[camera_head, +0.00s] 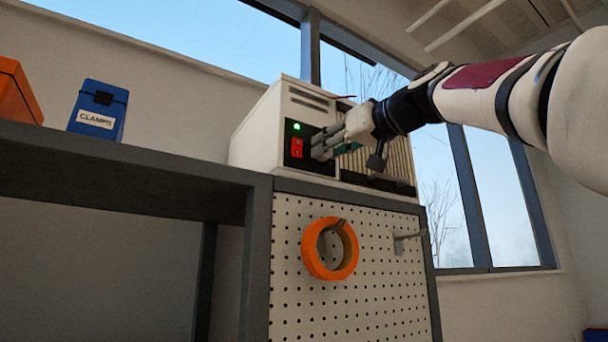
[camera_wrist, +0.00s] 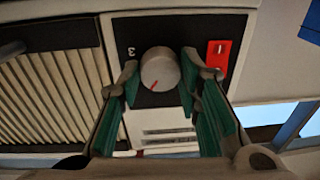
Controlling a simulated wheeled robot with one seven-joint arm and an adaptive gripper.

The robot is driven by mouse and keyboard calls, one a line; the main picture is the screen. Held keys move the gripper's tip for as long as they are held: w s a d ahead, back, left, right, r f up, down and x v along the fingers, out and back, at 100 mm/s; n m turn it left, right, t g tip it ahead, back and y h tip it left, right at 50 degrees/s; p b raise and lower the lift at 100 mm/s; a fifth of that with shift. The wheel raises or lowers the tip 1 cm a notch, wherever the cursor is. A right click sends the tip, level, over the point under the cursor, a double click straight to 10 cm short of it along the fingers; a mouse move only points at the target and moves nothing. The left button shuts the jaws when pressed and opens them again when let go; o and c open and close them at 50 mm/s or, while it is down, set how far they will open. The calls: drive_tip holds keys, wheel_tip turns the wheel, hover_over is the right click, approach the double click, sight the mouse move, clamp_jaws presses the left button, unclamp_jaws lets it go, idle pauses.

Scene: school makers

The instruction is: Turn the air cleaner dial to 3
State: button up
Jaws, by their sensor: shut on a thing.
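A red mark on the dial points down and slightly left in the wrist view. A white figure 3 (camera_wrist: 131,52) is printed at the dial's upper left there. My gripper (camera_wrist: 160,74) is shut on the dial, one green-padded finger on each side. It also shows against the panel in the head view (camera_head: 320,147).
A red switch (camera_head: 297,147) with a green light (camera_head: 297,127) above it sits close beside my fingers. The ribbed grille (camera_wrist: 52,85) is on the dial's other side. Below, orange tape (camera_head: 314,262) hangs on a pegboard (camera_head: 385,290). A blue clamps box (camera_head: 98,108) stands left.

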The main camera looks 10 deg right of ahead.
drive_tip(key=shift+a+f+m+t+h+p, duration=0.25)
drive_tip(key=shift+m+p, duration=1.3)
drive_tip(key=shift+m, duration=2.9)
drive_tip(key=shift+d+r+m+t+h+p, duration=0.15)
drive_tip(key=shift+m+h+p, duration=0.3)
drive_tip(key=shift+m+p, duration=2.55)
drive_tip(key=m+b, duration=0.3)
drive_tip(key=o, duration=1.1)
drive_tip(key=shift+o, duration=0.2)
drive_tip(key=v, duration=1.2)
